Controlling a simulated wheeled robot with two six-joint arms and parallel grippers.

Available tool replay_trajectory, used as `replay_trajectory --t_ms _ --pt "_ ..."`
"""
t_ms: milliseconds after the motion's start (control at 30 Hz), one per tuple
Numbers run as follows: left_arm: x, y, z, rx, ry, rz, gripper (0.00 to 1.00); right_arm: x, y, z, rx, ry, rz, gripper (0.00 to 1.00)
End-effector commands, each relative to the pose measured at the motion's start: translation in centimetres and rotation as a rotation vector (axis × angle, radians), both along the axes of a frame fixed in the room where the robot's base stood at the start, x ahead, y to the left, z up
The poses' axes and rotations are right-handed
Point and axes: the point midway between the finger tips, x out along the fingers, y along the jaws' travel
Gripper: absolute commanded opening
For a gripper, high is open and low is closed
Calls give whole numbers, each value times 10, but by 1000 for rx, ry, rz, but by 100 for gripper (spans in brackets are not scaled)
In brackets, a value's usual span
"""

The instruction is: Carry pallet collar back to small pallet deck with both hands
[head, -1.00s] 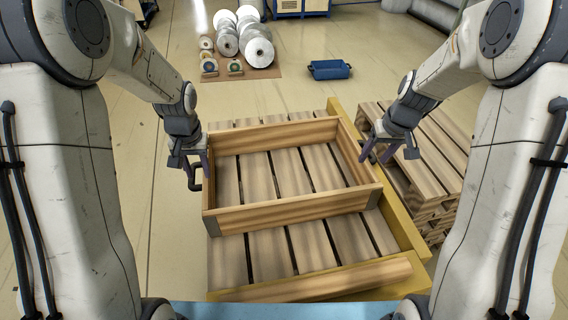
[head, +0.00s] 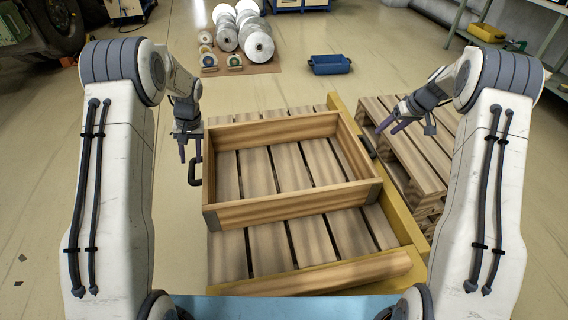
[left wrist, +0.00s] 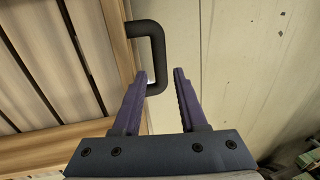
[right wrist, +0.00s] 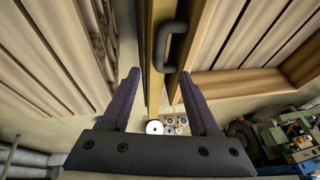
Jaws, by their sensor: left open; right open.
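The pallet collar (head: 290,210), a wooden frame with grey metal corners, lies flat on a slatted pallet deck (head: 268,250) that has a yellow edge on the right. It has a dark handle on its left side (left wrist: 158,55) and one on its right side (right wrist: 163,45). My left gripper (head: 188,154) is open and empty just above and outside the left handle; its fingers also show in the left wrist view (left wrist: 162,74). My right gripper (head: 381,128) is open and empty, above and right of the right handle; it also shows in the right wrist view (right wrist: 160,75).
Stacked pallets (head: 415,150) stand close on the right. A loose-looking wooden beam (head: 320,275) lies along the deck's near edge. A blue bin (head: 330,65) and several white rolls (head: 257,45) are farther back. The floor left of the deck is clear.

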Motion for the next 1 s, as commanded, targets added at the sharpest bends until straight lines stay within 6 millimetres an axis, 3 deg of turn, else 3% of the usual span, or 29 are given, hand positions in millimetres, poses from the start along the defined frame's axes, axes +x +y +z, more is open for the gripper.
replay_trajectory --t_ms 500,700,1000 --pt "-4 15 -82 -1 4 1 42 28 21 -76 1 2 1 62" --pt "-4 18 -96 0 1 -1 42 33 24 -88 0 0 0 62" --pt "-4 19 -97 0 0 -1 42 33 25 -90 -1 0 0 62"
